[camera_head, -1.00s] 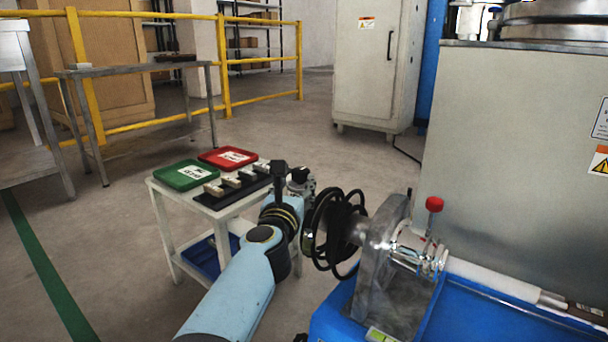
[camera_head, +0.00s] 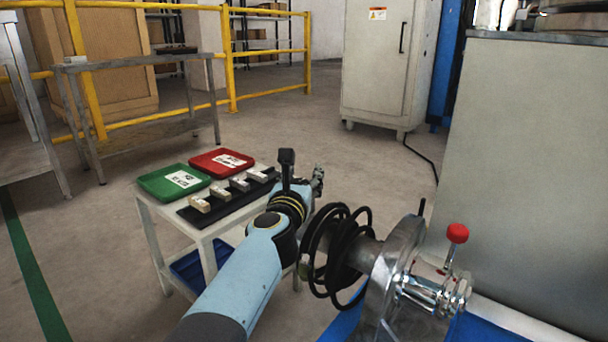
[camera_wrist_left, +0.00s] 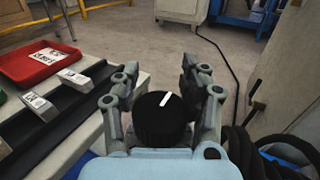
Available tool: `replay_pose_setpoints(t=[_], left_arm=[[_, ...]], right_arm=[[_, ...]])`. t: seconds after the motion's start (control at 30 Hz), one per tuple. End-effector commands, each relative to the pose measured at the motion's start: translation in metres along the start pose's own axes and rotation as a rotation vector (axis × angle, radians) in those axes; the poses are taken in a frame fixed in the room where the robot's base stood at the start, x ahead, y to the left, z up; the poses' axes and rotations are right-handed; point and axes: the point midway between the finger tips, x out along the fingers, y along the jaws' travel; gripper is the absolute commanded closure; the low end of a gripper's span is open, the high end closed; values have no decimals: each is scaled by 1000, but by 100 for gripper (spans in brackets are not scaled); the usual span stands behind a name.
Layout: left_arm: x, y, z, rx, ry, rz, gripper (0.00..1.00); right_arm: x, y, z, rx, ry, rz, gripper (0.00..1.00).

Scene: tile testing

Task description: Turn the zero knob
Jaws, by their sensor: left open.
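My left gripper (camera_head: 318,180) is small in the head view, level with the cart top and just right of it. In the left wrist view my left gripper (camera_wrist_left: 160,76) has its fingers apart, one on each side. A round black knob (camera_wrist_left: 155,120) with a white pointer mark shows low between the fingers. I cannot tell whether the fingers touch it, or whether it is the zero knob. I cannot make it out in the head view. My right gripper is not in view.
A white cart (camera_head: 150,203) carries a green tray (camera_head: 158,187), a red tray (camera_head: 207,160) and several small blocks on a black strip. A machine with black cable loops (camera_head: 318,245) and a red-tipped lever (camera_head: 457,233) stands close right of my arm. Open floor lies beyond.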

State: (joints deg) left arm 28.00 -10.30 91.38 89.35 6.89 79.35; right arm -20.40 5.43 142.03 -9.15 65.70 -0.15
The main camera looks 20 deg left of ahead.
Motion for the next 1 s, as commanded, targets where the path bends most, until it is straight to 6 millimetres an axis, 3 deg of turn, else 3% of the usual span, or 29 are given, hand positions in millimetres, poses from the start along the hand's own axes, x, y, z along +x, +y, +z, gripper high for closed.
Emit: replay_pose_setpoints(t=[0.03,0.37,1.0], left_arm=[[0,0,0,0,0,0,57],[0,0,0,1,0,0,100],[-1,1,-2,2,3,2,100]], right_arm=[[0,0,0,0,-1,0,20],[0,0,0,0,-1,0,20],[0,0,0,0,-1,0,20]])
